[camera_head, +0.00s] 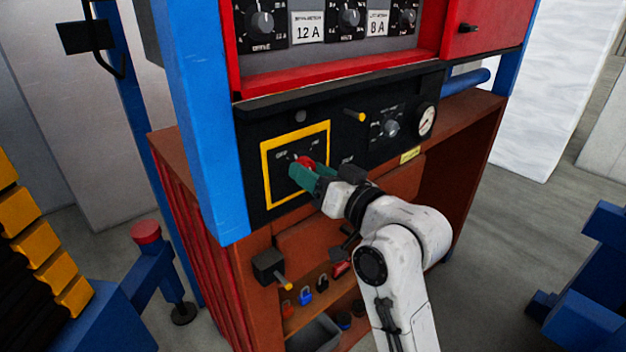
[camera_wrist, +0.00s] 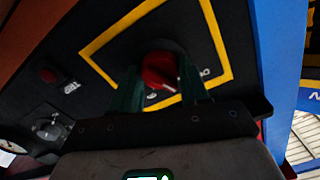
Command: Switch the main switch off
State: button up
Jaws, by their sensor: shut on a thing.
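The main switch is a red rotary knob (camera_head: 304,162) inside a yellow square frame on the black panel. It also shows in the wrist view as the red knob (camera_wrist: 159,71), with a pale mark on its face and part of a label beside it. My gripper (camera_head: 303,173) has green fingers and reaches the knob from the lower right. In the wrist view my gripper (camera_wrist: 160,82) has one finger on each side of the knob and is shut on it. The fingers hide the knob's sides, and I cannot tell its exact setting.
Right of the frame are a smaller knob (camera_head: 390,128), a yellow-tipped lever (camera_head: 356,116) and a round gauge (camera_head: 427,121). A blue post (camera_head: 205,120) stands close on the left. Below, a yellow-tipped lever (camera_head: 283,283) juts out above a shelf with padlocks (camera_head: 306,295).

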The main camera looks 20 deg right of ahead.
jog(key=shift+f+n+b, duration=0.1)
jog(key=shift+n+b, duration=0.7)
jog(key=shift+n, duration=1.2)
jog(key=o, duration=1)
jog(key=shift+o, duration=0.2)
jog(key=b+v, duration=0.1)
jog(key=v, duration=0.9)
jog(key=shift+s+b, duration=0.4)
jog(key=shift+d, duration=0.1)
